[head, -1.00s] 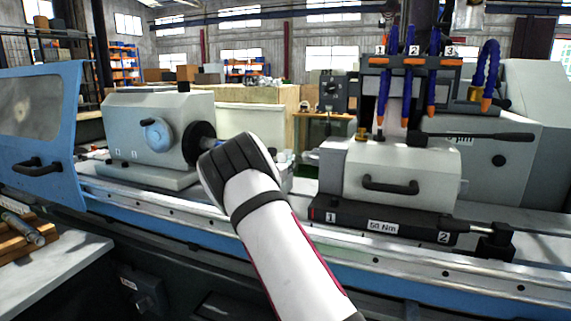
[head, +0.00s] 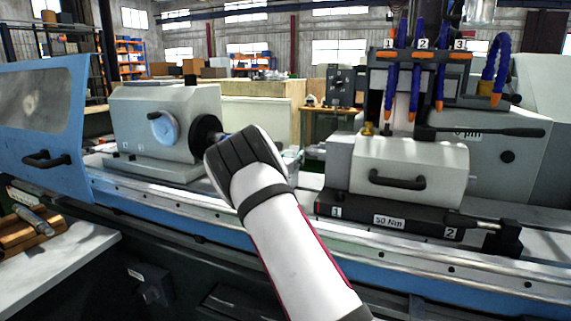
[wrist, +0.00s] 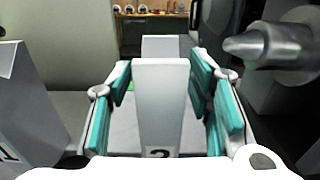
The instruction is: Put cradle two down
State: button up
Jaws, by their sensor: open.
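Cradle two (wrist: 162,105), a pale grey upright block marked 2, stands between the fingers of my gripper (wrist: 168,85) in the wrist view. My gripper is open, its teal finger pads spread to both sides of the block. A gap shows between the block and the left pads; on the right the pads are close, and I cannot tell whether they touch. The block's foot is partly hidden by the gripper. Another grey block (wrist: 22,110) marked 1 stands at the left edge of the wrist view. In the head view my own arm hides the gripper and the cradle.
A pointed metal centre (wrist: 255,45) juts in from the right, close to my right finger. In the head view the headstock (head: 165,125) stands left and the grey wheel-side housing (head: 410,170) right. An open blue door (head: 45,120) is far left. A side table (head: 65,255) is front left.

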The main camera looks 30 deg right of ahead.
jog(key=v, duration=1.2)
jog(key=s+d+r+m+g+y, duration=0.1)
jog(key=s+r+m+g+y, duration=0.2)
jog(key=s+m, duration=0.75)
jog(key=s+d+r+m+g+y, duration=0.15)
jog(key=s+m+g, duration=0.45)
jog(key=s, duration=1)
jog(key=s+a+f+m+y, duration=0.2)
jog(key=s+a+m+y, duration=0.7)
jog(key=s+a, duration=1.4)
jog(key=s+p, duration=0.1)
jog(key=s, duration=0.2)
jog(key=shift+s+a+f+t+y, duration=0.25)
jog(key=shift+a+f+t+y, duration=0.05)
jog(key=shift+f+t+y, duration=0.1)
